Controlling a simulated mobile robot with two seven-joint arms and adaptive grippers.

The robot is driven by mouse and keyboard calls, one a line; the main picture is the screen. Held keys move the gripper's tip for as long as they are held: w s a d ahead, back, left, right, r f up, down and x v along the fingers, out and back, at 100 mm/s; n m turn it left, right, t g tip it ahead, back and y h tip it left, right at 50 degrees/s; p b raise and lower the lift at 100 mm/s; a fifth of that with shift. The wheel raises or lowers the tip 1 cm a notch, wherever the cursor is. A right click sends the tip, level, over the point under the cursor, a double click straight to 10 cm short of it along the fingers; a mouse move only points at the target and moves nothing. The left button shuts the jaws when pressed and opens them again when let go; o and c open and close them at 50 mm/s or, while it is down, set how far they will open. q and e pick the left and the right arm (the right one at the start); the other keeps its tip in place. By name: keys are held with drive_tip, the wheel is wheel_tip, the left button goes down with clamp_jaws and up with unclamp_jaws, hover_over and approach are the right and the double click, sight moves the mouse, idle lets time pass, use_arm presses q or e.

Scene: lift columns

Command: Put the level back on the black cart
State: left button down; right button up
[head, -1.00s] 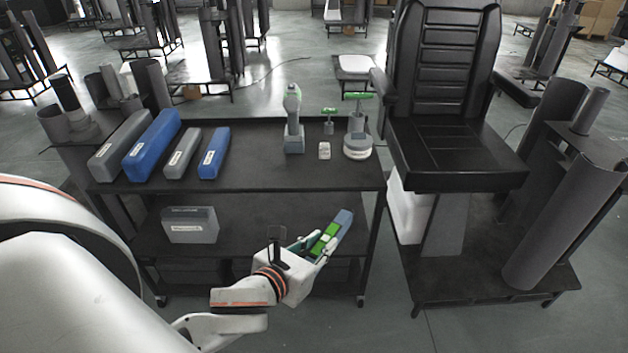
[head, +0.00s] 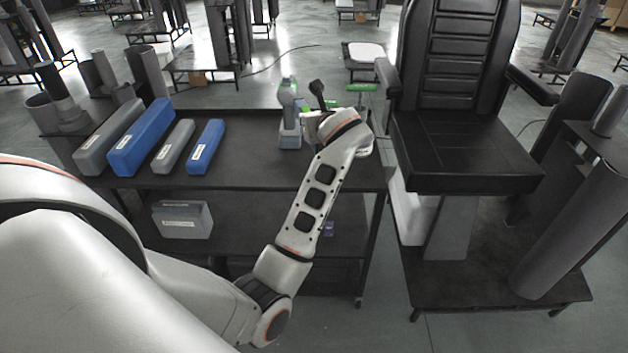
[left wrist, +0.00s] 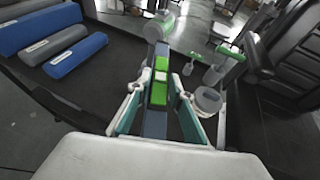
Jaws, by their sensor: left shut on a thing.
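My left gripper (left wrist: 158,108) is shut on the level (left wrist: 156,124), a grey-blue bar with bright green parts, seen between its fingers in the left wrist view. In the head view my wrist hides most of the level and the fingers. The gripper is over the right part of the black cart (head: 245,160), above its top shelf. I cannot tell whether the level touches the shelf. My right gripper is not in view.
A grey and green drill-like tool (head: 289,125) stands close left of my gripper; a green-handled tool (head: 361,89) is close right. Grey and blue boxes (head: 140,137) lie at the shelf's left. A black seat (head: 460,150) stands right. The shelf's middle is clear.

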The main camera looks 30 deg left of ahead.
use_arm(q)
drive_tip(key=shift+w+d+r+n+g+y, duration=0.2)
drive_tip(key=shift+w+r+n+g+y, duration=0.15)
drive_tip(key=shift+w+r, duration=0.55)
drive_tip(key=shift+f+b, duration=0.7)
drive_tip(key=shift+f, duration=8.95)
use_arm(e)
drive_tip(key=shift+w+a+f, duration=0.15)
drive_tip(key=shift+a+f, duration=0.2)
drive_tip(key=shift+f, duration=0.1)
use_arm(q)
drive_tip(key=shift+f, duration=0.1)
drive_tip(key=c, duration=1.8)
unclamp_jaws()
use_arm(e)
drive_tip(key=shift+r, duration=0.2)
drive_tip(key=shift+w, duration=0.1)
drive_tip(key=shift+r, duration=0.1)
